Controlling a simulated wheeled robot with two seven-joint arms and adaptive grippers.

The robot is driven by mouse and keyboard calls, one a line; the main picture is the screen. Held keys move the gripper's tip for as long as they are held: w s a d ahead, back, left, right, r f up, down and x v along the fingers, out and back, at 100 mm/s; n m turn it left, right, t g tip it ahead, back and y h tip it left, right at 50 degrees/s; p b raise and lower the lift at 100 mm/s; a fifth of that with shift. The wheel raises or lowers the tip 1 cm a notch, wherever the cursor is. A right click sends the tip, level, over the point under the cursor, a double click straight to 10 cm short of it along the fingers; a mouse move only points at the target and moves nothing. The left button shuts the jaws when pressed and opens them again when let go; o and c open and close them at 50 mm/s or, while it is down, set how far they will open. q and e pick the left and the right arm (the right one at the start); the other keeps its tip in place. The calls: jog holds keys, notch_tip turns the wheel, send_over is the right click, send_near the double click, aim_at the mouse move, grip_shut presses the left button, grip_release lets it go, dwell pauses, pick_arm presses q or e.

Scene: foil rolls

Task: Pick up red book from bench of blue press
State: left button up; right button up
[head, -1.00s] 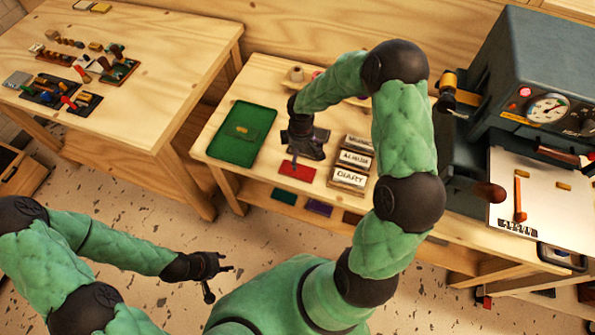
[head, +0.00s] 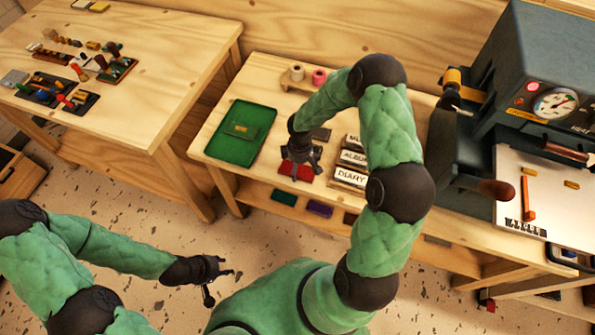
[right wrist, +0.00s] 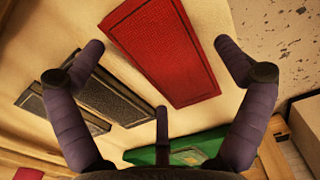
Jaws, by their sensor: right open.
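The red book (head: 287,176) lies flat on the wooden bench (head: 222,143) left of the blue press (head: 540,60), near the bench's front edge. My right gripper (head: 299,164) is over it and hides part of it. In the right wrist view, the red book (right wrist: 165,50) lies between the spread fingers of my right gripper (right wrist: 158,48), which is open and empty. I cannot tell how high the fingers are above it. My left gripper (head: 222,282) is open and empty over the floor at the lower left.
A green tray (head: 225,151) lies left of the red book. Dark books (right wrist: 105,95) lie beside it, and labelled boxes (head: 352,177) stand to its right. Spools (head: 318,76) stand at the back. Coloured books (head: 319,209) lie on the lower shelf.

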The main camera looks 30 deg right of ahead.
jog(key=c, duration=1.1)
jog(key=shift+o, duration=0.2)
jog(key=shift+r, duration=0.1)
